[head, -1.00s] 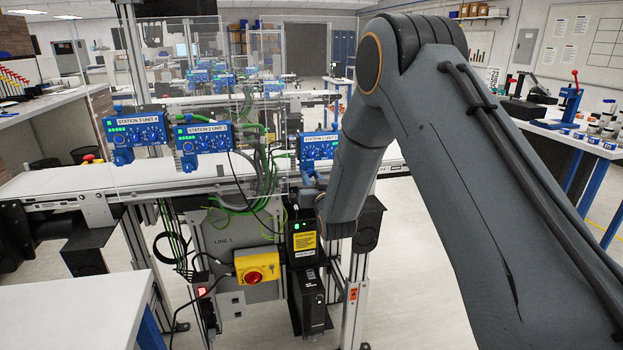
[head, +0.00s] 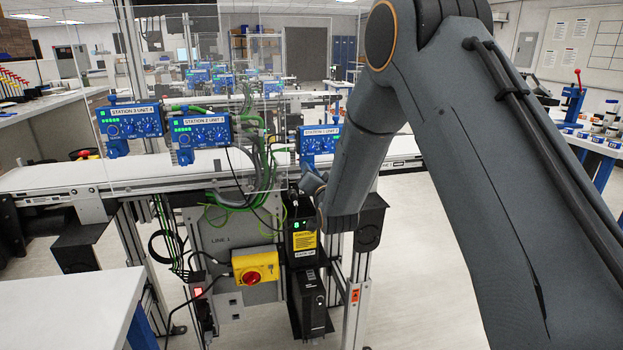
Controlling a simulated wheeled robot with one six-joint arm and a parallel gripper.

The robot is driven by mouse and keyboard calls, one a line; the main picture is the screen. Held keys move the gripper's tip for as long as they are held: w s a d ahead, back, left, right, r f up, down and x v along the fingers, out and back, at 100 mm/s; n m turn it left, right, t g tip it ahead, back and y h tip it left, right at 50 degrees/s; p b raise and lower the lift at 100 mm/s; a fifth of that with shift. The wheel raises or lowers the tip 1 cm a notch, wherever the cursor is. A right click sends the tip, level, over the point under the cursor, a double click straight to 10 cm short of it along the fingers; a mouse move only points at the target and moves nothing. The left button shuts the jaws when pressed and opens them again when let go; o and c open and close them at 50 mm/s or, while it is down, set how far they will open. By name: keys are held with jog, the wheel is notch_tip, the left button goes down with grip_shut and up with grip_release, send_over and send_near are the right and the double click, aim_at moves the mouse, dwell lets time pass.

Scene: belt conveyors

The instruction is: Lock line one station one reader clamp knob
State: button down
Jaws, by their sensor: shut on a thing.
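The station 1 reader (head: 318,143) is a blue box on the line 1 conveyor, to the right of the other two front readers. My arm covers its right side. My gripper (head: 311,184) is at the conveyor's front edge, just below this reader, largely hidden by my own wrist. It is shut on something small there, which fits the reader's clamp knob. The knob itself is hidden, so its turn position cannot be told.
Station 2 (head: 199,133) and station 3 (head: 130,126) readers stand to the left, behind a clear panel. Green and grey cables hang near my gripper. Below are a yellow box with a red switch (head: 255,268) and a black unit (head: 304,240). A white table (head: 75,305) is at lower left.

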jog(key=shift+r+m+b, duration=0.1)
jog(key=shift+m+b, duration=4.1)
jog(key=shift+m, duration=2.5)
jog(key=c, duration=1.5)
grip_release()
jog(key=shift+b+v, duration=0.6)
jog(key=shift+v, duration=3.35)
jog(key=shift+r, duration=0.1)
